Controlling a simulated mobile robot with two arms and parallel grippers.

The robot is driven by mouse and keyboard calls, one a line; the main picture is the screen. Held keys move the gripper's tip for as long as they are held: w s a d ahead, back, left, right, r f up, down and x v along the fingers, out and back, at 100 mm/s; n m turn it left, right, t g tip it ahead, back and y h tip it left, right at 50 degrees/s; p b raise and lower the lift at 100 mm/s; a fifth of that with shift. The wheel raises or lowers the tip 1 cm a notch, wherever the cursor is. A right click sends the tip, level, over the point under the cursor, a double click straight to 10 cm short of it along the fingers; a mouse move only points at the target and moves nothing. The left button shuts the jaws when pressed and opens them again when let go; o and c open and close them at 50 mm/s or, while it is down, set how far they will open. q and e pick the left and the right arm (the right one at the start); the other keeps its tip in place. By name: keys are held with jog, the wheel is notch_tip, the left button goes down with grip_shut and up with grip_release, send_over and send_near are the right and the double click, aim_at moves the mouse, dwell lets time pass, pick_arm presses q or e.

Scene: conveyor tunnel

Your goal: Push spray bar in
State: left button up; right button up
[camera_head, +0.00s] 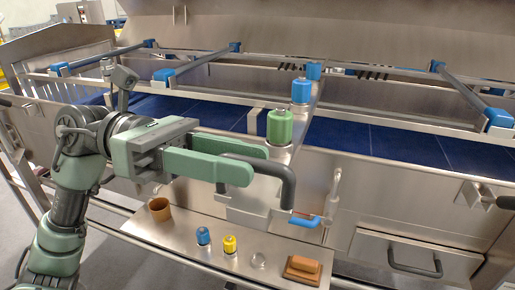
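A dark bent handle (289,190) sticks out at the front of the machine, below a bar that carries a green cap (280,126) and blue caps (301,91) and runs back across the conveyor. I take this to be the spray bar. My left gripper (258,165) is at the handle, its green fingers lying on either side of the handle's upper part. A blue-ended lever (305,220) is just below the handle. My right gripper is out of view.
A steel shelf (180,228) in front holds a brown cup (159,209), a blue bottle (203,236), a yellow bottle (229,244) and a brown block (303,269). A drawer (400,258) is at right. The blue conveyor belt (395,143) lies behind.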

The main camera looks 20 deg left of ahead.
pick_arm(q)
jog(key=d, duration=0.2)
jog(key=shift+d+p, duration=0.3)
jog(key=shift+a, duration=0.1)
jog(key=shift+c, duration=0.4)
grip_shut()
dwell(0.8)
